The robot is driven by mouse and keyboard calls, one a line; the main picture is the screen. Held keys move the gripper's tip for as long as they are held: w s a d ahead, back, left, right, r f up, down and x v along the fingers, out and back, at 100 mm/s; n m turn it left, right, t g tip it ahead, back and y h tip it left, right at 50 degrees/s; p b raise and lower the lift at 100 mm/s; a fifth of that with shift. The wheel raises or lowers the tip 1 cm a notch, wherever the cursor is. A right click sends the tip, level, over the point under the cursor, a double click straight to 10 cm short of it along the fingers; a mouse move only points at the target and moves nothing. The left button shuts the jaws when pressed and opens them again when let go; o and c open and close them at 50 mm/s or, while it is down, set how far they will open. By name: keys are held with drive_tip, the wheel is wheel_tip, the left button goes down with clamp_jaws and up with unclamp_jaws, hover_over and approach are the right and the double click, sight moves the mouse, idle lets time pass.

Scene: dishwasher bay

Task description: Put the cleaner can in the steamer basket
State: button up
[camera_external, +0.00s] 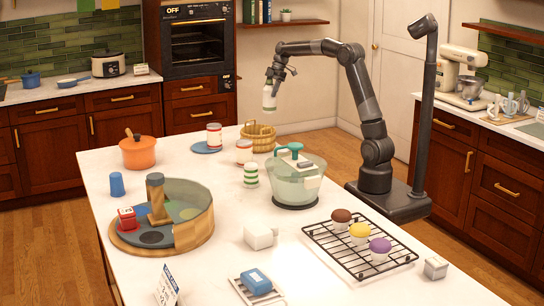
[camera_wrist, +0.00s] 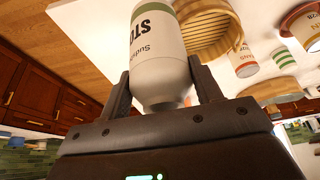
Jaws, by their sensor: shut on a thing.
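The cleaner can is a white can (camera_external: 269,99) with a green band and dark lettering. My gripper (camera_external: 274,78) is shut on one end of it and holds it roughly upright in the air near the counter's far edge. In the wrist view the can (camera_wrist: 157,45) sits between both fingers (camera_wrist: 163,92). The steamer basket (camera_external: 258,138) is a round, light wooden slatted basket on the counter, below the can in the outside view. It also shows beside the can in the wrist view (camera_wrist: 212,35), partly hidden by it. The can is apart from the basket.
A red-and-white can (camera_external: 214,137) on a blue plate, another small can (camera_external: 244,151) and a green-striped can (camera_external: 250,175) stand near the basket. A glass bowl (camera_external: 290,182) with a green-handled item is in front. An orange pot (camera_external: 141,152) stands to the left.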

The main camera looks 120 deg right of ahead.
drive_tip(key=a+r+n+g+y, duration=0.1)
drive_tip(key=a+r+n+y, duration=0.15)
drive_tip(key=a+n, duration=0.55)
drive_tip(key=w+a+f, duration=0.2)
drive_tip(key=w+f, duration=0.9)
drive_tip(key=shift+w, duration=0.2)
drive_tip(key=shift+f, duration=0.25)
drive_tip(key=o, duration=1.2)
drive_tip(key=shift+c, duration=0.2)
drive_tip(key=v, duration=1.2)
drive_tip(key=shift+w+d+r, duration=0.15)
drive_tip(key=shift+w+r, duration=0.05)
